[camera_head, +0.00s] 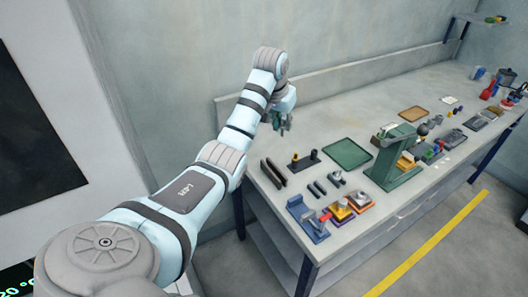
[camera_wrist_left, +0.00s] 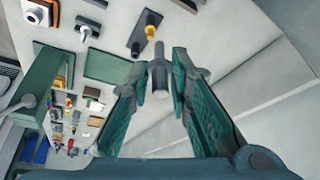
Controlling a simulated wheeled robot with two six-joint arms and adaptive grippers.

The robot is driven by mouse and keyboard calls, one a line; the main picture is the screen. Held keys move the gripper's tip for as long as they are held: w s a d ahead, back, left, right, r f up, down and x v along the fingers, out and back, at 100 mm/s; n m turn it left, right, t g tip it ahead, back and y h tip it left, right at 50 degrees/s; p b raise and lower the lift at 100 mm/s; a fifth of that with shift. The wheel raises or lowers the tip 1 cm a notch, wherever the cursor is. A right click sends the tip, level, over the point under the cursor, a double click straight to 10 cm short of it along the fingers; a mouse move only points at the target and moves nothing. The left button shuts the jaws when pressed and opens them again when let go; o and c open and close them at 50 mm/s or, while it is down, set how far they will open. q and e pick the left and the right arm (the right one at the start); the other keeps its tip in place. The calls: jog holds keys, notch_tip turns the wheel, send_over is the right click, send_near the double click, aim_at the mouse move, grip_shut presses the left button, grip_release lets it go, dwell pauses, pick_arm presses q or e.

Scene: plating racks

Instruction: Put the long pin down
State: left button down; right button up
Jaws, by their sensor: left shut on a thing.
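The long pin (camera_wrist_left: 158,75) is a grey rod with a wider collar, between the green fingers of my left gripper (camera_wrist_left: 157,82) in the left wrist view. The left gripper is shut on it. In the head view the left gripper (camera_head: 282,122) is above the back left part of the workbench (camera_head: 320,102); the pin cannot be made out there. In the wrist view the pin's end appears close to a dark plating rack bar (camera_wrist_left: 138,40) with a yellow piece and a dark piece on it; I cannot tell the height gap. My right gripper is not in view.
The dark rack bar (camera_head: 304,160) lies near the bench's left end, with dark strips (camera_head: 273,172) to its left. A green tray (camera_head: 347,153) and a green press (camera_head: 393,160) stand to the right. Bare bench lies behind the tray; the wall is behind.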

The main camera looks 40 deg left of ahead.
pick_arm(q)
notch_tip(320, 180, down, 18)
jog(key=shift+b, duration=0.45)
jog(key=c, duration=1.5)
grip_release()
jog(key=shift+a, duration=0.1)
jog(key=shift+r, duration=0.1)
jog(key=p+v, duration=0.2)
jog(key=v, duration=1)
